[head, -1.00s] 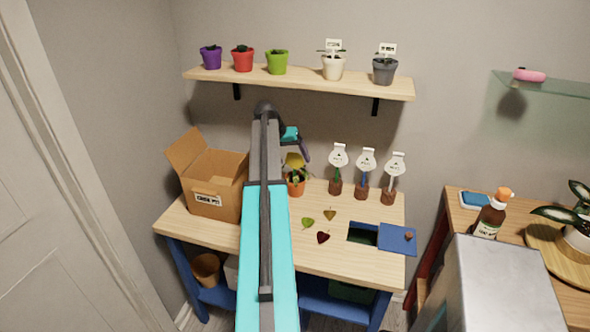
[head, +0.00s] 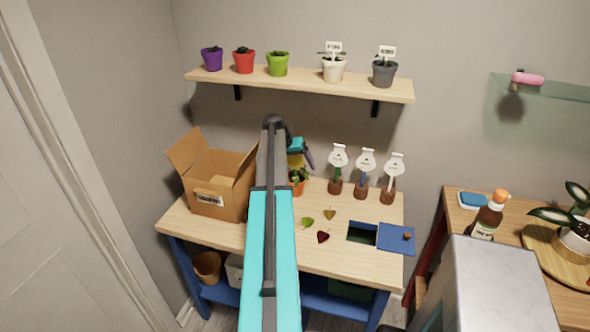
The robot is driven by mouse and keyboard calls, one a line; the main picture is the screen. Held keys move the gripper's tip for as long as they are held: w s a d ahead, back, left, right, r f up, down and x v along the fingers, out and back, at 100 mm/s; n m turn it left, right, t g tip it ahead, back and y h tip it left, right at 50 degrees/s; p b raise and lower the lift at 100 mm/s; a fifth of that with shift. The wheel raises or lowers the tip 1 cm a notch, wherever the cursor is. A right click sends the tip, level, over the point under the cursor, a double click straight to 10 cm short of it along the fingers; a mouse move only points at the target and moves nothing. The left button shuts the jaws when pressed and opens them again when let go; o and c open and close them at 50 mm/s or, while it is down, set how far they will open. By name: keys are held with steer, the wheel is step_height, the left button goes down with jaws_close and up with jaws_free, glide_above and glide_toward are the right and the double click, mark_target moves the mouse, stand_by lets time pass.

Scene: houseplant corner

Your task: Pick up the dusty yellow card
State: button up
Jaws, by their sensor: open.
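The dusty yellow card (head: 295,161) stands at the plant in an orange pot (head: 298,188) on the wooden bench, partly covered by my gripper and arm. My gripper (head: 302,160) is open, right at the upper part of the card in this view. One dark finger shows to the right of the card; the other is hidden behind my arm. I cannot tell whether the fingers touch the card.
An open cardboard box (head: 218,182) stands left of my arm. Several loose leaves (head: 323,237) lie in front. Three labelled sticks in brown holders (head: 361,191) stand to the right. A blue lid (head: 397,239) lies beside a bench opening. A shelf with pots (head: 300,84) hangs above.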

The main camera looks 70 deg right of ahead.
steer(key=c, duration=0.8)
steer(key=shift+c, duration=0.2)
steer(key=shift+a+r+b, duration=0.2)
steer(key=shift+r+b, duration=0.1)
steer(key=shift+b, duration=0.3)
step_height(320, 180, up, 6)
steer(key=b, duration=0.2)
steer(key=s+a+b, duration=0.1)
steer(key=a+b, duration=0.3)
steer(key=a, duration=1.5)
steer(key=shift+a+r, duration=0.2)
steer(key=shift+a, duration=0.1)
steer(key=shift+s+r, duration=0.1)
